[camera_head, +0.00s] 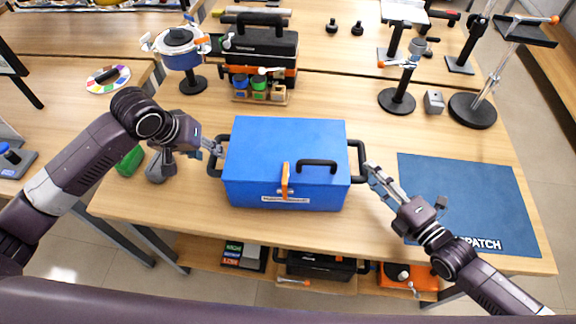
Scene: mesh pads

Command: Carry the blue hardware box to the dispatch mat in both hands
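The blue hardware box (285,150) stands upright on the wooden table, with a black handle and an orange latch on its front. It has a black side handle at the left (213,165) and another at the right (361,153). My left gripper (216,148) is at the left handle, and my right gripper (369,169) is at the outer edge of the right handle. Whether either one touches or encloses its handle is too small to tell. The dark blue dispatch mat (465,190) lies flat at the table's right, its lower left partly hidden by my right arm.
Behind the box stand a black toolbox (262,45) and a small rack of jars (259,92). A blue pot on a stand (181,50) is at the back left. Black-based stands (397,100) are beyond the mat. The mat's surface is clear of objects.

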